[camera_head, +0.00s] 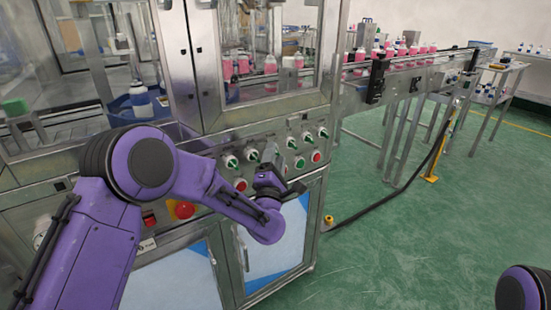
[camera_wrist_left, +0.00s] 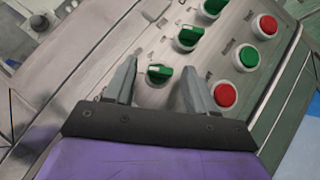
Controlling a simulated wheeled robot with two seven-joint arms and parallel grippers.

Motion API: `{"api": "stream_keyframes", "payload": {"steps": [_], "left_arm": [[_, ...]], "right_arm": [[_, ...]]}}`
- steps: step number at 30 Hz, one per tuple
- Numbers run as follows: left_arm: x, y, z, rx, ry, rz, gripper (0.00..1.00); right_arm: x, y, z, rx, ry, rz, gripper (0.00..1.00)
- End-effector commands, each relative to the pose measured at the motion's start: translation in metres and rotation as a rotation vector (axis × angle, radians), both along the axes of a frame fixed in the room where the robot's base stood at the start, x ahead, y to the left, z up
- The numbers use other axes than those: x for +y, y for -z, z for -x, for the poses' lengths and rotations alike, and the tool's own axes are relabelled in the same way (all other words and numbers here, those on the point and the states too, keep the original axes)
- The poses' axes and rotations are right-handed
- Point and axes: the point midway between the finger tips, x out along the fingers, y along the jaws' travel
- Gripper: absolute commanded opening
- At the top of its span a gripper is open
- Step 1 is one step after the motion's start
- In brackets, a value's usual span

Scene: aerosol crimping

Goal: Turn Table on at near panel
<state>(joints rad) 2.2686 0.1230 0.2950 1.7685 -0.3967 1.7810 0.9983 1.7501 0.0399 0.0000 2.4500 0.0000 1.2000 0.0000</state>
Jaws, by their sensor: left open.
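The near control panel (camera_wrist_left: 200,75) carries green selector knobs with red buttons beside them. In the left wrist view one green knob (camera_wrist_left: 159,73) lies between the fingertips of my open left gripper (camera_wrist_left: 158,80), and I cannot tell whether they touch it. Further green knobs (camera_wrist_left: 189,37) sit beyond it, and red buttons (camera_wrist_left: 225,95) lie to the right. In the head view my left gripper (camera_head: 270,165) is at the front of the panel (camera_head: 215,150), hiding part of the knob row. My right gripper is out of view. The labels are too small to read.
A red emergency button (camera_head: 184,209) sits lower left on the machine. Glass doors above enclose pink bottles (camera_head: 270,64). A conveyor (camera_head: 410,60) with pink bottles runs off to the right. The green floor (camera_head: 420,230) is mostly open, with a black cable (camera_head: 400,190) across it.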

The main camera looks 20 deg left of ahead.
Motion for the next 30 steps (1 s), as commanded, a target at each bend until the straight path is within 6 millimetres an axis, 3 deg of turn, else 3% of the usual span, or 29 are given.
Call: {"api": "stream_keyframes", "payload": {"steps": [2,6,7,19,30], "left_arm": [[0.0,0.0,0.0,0.0,0.0,0.0,0.52],[0.0,0.0,0.0,0.001,0.0,0.0,0.07],[0.0,0.0,0.0,0.001,0.0,0.0,0.0],[0.0,-0.004,0.001,0.051,0.0,-0.037,0.0],[0.001,-0.014,0.003,0.277,0.002,-0.212,0.0]], "right_arm": [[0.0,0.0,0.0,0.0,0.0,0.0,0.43],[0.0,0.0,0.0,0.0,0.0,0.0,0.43],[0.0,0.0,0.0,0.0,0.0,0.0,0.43],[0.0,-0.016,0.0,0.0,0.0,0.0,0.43],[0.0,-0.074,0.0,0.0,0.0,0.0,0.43]]}}
